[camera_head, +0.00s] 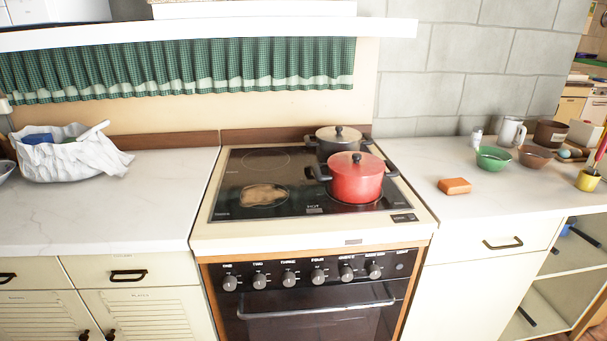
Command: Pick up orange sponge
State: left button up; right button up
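The orange sponge (454,186) is a small block lying flat on the white counter (425,160) to the right of the stove. It lies in front of the green bowl, with bare counter around it. Neither of my grippers shows in the head view.
A red lidded pot (356,180) and a dark lidded pot (338,141) stand on the stove (232,187), left of the sponge. A yellow cup (588,181) stands at the right.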

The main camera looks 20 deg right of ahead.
aim_at(454, 186)
jog(key=l+z, duration=0.1)
jog(key=z, duration=0.65)
jog(key=i+l+z, duration=0.1)
jog(key=z, duration=0.7)
jog(key=i, duration=0.05)
